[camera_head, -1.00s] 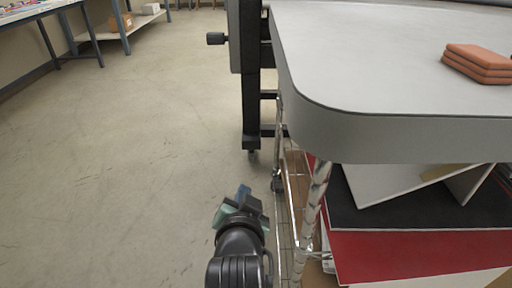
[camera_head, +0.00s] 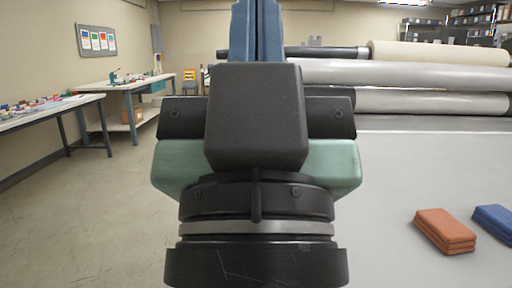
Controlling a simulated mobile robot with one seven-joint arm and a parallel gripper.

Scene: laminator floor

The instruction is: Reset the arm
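My gripper (camera_head: 256,25) is raised close in front of the camera, in the middle of the picture, and points up and away. Its two blue fingers stand side by side with almost no gap and look shut. I see nothing held between them, but the black gripper body hides the lower part of the fingers.
A grey laminator table (camera_head: 400,185) fills the right, with large rolls (camera_head: 415,75) behind. Workbenches (camera_head: 45,115) stand at the left. The floor (camera_head: 110,205) between is clear.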

